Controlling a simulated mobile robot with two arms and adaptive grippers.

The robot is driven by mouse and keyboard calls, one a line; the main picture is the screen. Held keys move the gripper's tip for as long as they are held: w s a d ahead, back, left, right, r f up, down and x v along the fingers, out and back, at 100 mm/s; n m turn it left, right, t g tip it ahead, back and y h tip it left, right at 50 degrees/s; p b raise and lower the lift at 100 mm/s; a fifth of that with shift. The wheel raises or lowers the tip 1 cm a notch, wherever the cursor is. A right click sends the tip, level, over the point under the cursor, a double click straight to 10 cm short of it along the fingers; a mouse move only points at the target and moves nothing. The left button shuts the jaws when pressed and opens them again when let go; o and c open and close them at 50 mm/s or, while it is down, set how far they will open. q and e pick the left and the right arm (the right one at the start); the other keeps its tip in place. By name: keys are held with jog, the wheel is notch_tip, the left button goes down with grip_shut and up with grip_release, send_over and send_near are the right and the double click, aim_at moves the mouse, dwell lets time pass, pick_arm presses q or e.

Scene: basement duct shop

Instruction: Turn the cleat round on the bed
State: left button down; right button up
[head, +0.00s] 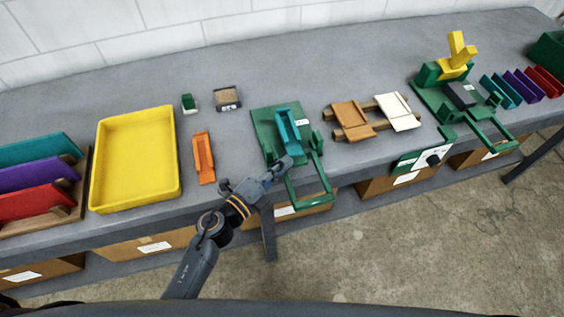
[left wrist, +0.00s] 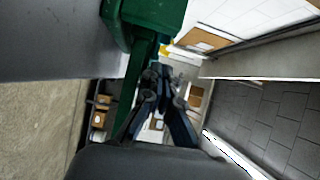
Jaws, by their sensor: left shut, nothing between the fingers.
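A teal channel-shaped piece (head: 287,131), which I take for the cleat, lies lengthwise on the green bed (head: 263,121) of a small bench machine. A green handle frame (head: 322,198) juts from the machine past the table's front edge. My left gripper (head: 286,164) is shut and empty, close to the bed's front edge and the handle, just short of the teal piece. In the left wrist view its dark fingers (left wrist: 162,84) lie beside a green bar (left wrist: 139,75); whether they touch it I cannot tell. The teal piece cannot be made out there. My right gripper is not in view.
Left of the machine are an orange channel piece (head: 204,158), a yellow tray (head: 136,203) and a rack of coloured pieces (head: 38,218). Right are a wooden rack (head: 370,130) and a second green machine (head: 430,97). Grey tabletop (head: 330,65) is clear behind.

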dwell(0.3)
pick_arm(q)
jog(key=shift+w, duration=1.15)
jog(key=shift+a, duration=0.1)
